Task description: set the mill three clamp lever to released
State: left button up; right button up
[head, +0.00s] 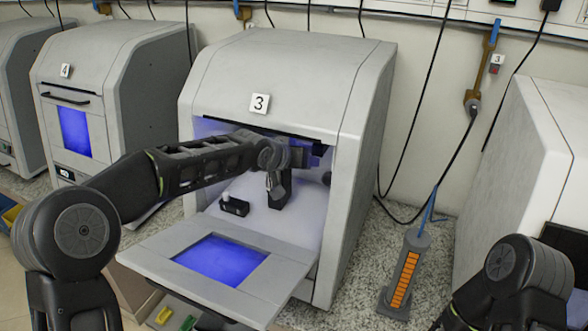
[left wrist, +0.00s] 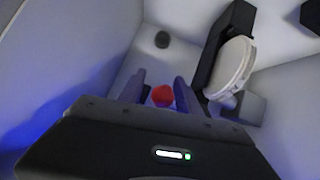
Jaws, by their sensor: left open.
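Mill three (head: 290,85), a grey box with a "3" label, stands with its front door (head: 165,262) folded down. My left arm reaches through the opening, and the wrist hides part of the inside. In the left wrist view my left gripper (left wrist: 160,85) is open, its two dark fingers apart. A red knob-like piece (left wrist: 162,96) shows between the fingers; I cannot tell whether they touch it. It may be the clamp lever's end; the rest of the lever is hidden. A pale disc (left wrist: 232,68) sits against a black block (left wrist: 212,45) to the right. My right gripper is out of view.
A small black block (head: 235,206) sits on the mill's floor, left of my wrist. Mill four (head: 65,88) stands left, closed. A grey stand with an orange scale (head: 404,280) is on the speckled counter (head: 440,255) to the right. Cables hang behind.

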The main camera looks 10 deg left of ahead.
pick_arm(q)
jog(key=s+a+b, duration=0.5)
jog(key=s, duration=0.6)
jog(key=shift+s+a+r, duration=0.25)
jog(key=shift+s+a, duration=0.05)
